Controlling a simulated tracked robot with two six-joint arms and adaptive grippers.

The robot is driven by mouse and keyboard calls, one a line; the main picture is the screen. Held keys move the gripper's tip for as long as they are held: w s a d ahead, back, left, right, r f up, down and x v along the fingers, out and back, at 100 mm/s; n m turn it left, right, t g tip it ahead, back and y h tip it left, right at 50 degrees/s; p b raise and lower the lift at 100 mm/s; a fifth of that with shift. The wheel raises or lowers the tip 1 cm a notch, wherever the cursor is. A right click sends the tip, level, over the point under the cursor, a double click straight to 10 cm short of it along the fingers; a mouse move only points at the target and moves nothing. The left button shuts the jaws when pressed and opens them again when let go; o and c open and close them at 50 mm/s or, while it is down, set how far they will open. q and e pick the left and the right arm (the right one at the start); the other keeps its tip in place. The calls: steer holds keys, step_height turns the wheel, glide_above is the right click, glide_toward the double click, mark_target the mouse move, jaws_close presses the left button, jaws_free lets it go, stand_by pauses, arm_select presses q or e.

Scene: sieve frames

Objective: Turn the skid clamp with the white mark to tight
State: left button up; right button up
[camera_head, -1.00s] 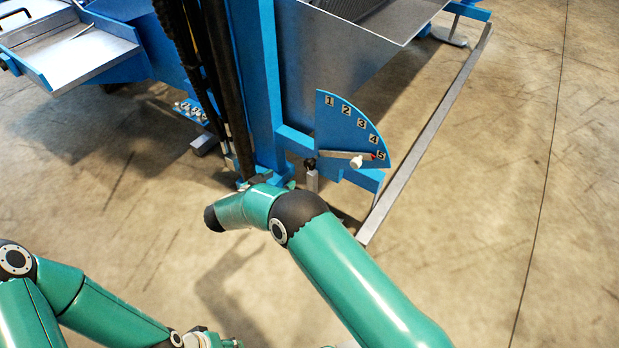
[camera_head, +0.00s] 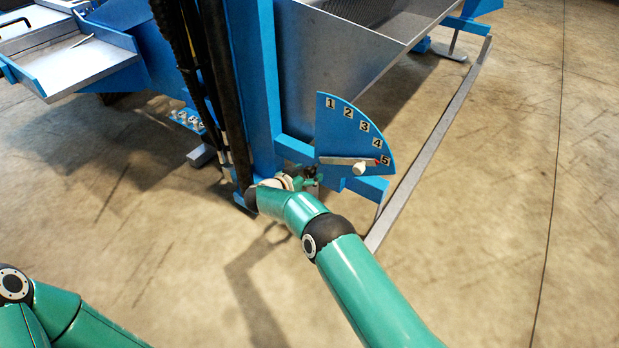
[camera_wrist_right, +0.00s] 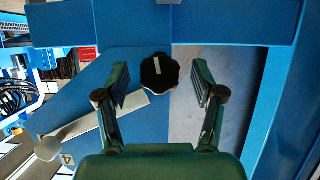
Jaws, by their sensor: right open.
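The skid clamp is a black lobed knob (camera_wrist_right: 159,73) with a white mark across its face in the right wrist view. The mark stands nearly upright in that view. My right gripper (camera_wrist_right: 162,92) is open, one finger on each side of the knob and apart from it. In the head view my right gripper (camera_head: 308,178) is small and partly hidden behind my own wrist, beside the blue frame below the numbered plate. The knob itself is hidden there. My left gripper is not in view; only part of the left arm shows at lower left.
A blue quarter-round plate (camera_head: 352,132) numbered 1 to 5 carries a lever with a white knob (camera_head: 359,169) near 5. Dark hoses (camera_head: 205,90) run down the blue post. A long grey rail (camera_head: 430,145) lies to the right, with open floor beyond it.

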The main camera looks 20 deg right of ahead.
steer(key=shift+w+d+f, duration=0.3)
steer(key=shift+w+d, duration=0.15)
steer(key=shift+d, duration=0.05)
steer(key=c, duration=1.2)
steer(key=shift+o, duration=0.2)
